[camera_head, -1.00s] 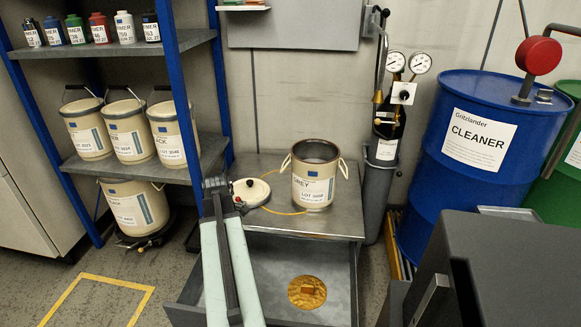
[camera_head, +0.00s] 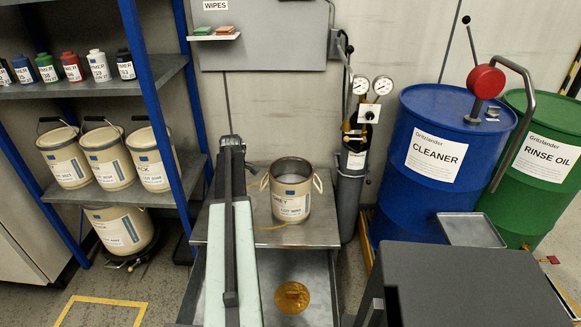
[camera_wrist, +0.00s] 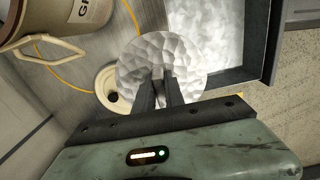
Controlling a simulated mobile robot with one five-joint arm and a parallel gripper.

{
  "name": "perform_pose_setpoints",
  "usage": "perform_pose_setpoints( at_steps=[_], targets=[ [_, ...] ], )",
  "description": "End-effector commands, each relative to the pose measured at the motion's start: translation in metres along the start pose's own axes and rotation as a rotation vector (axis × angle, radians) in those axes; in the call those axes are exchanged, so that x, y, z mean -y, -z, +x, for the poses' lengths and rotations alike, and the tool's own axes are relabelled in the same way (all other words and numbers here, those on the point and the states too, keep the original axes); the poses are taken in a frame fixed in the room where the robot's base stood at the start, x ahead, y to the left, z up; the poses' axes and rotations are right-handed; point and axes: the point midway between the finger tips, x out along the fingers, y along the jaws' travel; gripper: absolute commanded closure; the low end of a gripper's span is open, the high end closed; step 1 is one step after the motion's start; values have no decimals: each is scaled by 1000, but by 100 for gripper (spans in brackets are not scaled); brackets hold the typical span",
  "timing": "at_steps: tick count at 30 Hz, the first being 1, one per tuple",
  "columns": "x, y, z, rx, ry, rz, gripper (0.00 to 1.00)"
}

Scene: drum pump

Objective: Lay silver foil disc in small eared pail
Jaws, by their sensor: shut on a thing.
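The silver foil disc (camera_wrist: 187,55) is a round crinkled sheet in the wrist view. My gripper (camera_wrist: 158,80) is shut on its near side. The small eared pail (camera_head: 290,205) is cream with two side ears and a label, upright and open on the steel bench, right of my gripper. Its pale inside shows. In the wrist view part of the pail (camera_wrist: 50,14) is at the upper left, apart from the disc.
A white lid with a dark knob (camera_wrist: 104,88) lies on the bench, partly behind the disc. A yellow cord (camera_wrist: 60,68) runs along the bench. A gold disc (camera_head: 291,297) lies in the open drawer below. Gauges (camera_head: 371,87) stand right of the pail.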

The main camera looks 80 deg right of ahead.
Motion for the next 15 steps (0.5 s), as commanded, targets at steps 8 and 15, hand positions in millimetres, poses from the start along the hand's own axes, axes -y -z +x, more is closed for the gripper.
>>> perform_pose_setpoints(
  at_steps=[8,15],
  targets=[
    [-80,-76,-92,0,0,112,100],
    [-131,-149,-78,0,0,282,100]
  ],
)
